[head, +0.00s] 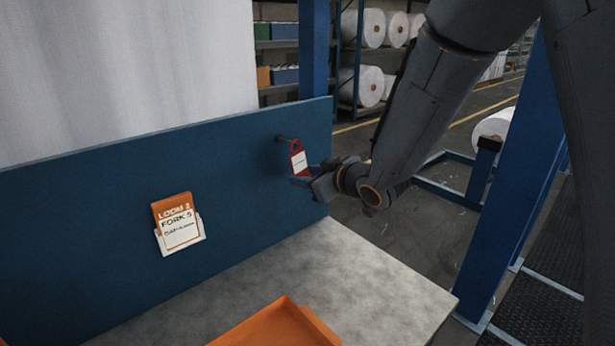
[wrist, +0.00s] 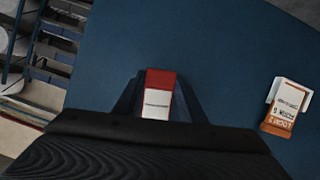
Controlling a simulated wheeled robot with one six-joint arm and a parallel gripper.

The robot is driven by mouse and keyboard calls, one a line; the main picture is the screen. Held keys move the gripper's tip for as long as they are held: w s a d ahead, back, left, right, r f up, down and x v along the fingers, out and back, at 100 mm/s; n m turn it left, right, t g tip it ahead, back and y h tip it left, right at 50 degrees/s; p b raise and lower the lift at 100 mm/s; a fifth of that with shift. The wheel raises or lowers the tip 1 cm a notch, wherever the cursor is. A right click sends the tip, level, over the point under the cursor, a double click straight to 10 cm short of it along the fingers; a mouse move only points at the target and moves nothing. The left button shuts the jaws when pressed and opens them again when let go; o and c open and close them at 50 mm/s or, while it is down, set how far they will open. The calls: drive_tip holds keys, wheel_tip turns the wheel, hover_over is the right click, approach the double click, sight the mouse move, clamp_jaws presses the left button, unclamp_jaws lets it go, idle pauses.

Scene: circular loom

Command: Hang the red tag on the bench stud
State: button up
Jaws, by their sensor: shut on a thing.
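The red tag (head: 299,160) has a white label and a loop at its top. It is upright in front of the blue back panel in the head view. My gripper (head: 305,178) is shut on the tag's lower part, coming from the right. The bench stud (head: 281,139) is a small dark peg on the panel, close to the tag's loop. I cannot tell whether the loop is around the stud or only beside it. In the wrist view the tag (wrist: 157,95) sits between the fingers of my gripper (wrist: 157,100); the stud does not show there.
An orange card in a white holder (head: 180,244) is fixed on the blue panel (head: 90,215) to the left. An orange tray (head: 262,322) lies on the grey bench top (head: 385,275). A blue post (head: 510,180) stands at right. The bench top between tray and panel is clear.

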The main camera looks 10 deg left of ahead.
drive_tip(key=shift+f, duration=0.2)
drive_tip(key=o, duration=1.3)
drive_tip(key=shift+c, duration=0.2)
drive_tip(key=p+v, duration=0.3)
drive_tip(key=v, duration=0.6)
drive_tip(key=shift+f, duration=0.3)
drive_tip(key=shift+d, duration=0.1)
